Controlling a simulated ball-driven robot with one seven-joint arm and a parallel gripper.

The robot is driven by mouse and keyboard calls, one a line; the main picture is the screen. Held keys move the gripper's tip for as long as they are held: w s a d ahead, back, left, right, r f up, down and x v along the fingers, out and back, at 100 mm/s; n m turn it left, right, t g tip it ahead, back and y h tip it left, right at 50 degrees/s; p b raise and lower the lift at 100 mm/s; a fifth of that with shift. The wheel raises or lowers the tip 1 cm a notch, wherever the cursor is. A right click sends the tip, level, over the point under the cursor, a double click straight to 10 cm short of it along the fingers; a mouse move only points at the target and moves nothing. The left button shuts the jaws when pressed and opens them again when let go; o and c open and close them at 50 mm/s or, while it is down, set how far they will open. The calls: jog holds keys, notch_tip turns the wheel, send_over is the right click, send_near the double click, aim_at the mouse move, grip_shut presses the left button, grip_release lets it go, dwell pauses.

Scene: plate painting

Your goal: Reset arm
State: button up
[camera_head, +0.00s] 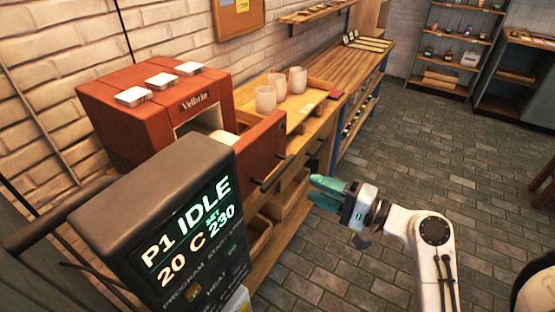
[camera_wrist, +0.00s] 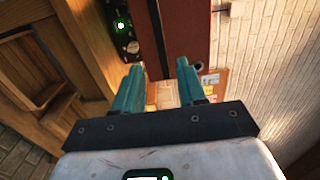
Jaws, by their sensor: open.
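My gripper (camera_head: 325,187) has teal fingers and hangs over the floor to the right of the wooden counter, at the end of my white arm. In the wrist view my gripper (camera_wrist: 161,80) has its two fingers spread apart with nothing between them. The red kiln (camera_head: 150,112) marked "Vellrin" stands on the counter with its front door (camera_head: 262,150) swung open toward my gripper. A red panel, which looks like the door (camera_wrist: 184,40), shows just beyond the fingertips in the wrist view. I cannot tell if they touch.
A control box (camera_head: 185,225) reading "P1 IDLE, 20 C, set 230" stands in front of the kiln. Several pale cups (camera_head: 297,80) stand on a wooden tray behind the door.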

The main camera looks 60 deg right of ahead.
jog(key=w+a+f+n+g+y, duration=0.1)
jog(key=a+f+n+g+y, duration=0.2)
jog(key=a+f+n+g, duration=0.75)
jog(key=s+a+f+n+g+h, duration=0.3)
jog(key=s+a+f+n+g, duration=0.2)
jog(key=s+f, duration=0.4)
jog(key=shift+s+f+n+g+h, duration=0.15)
jog(key=shift+f+n+g+h, duration=0.25)
jog(key=shift+f+n+g, duration=0.6)
jog(key=shift+f+t, duration=0.15)
jog(key=shift+t, duration=0.1)
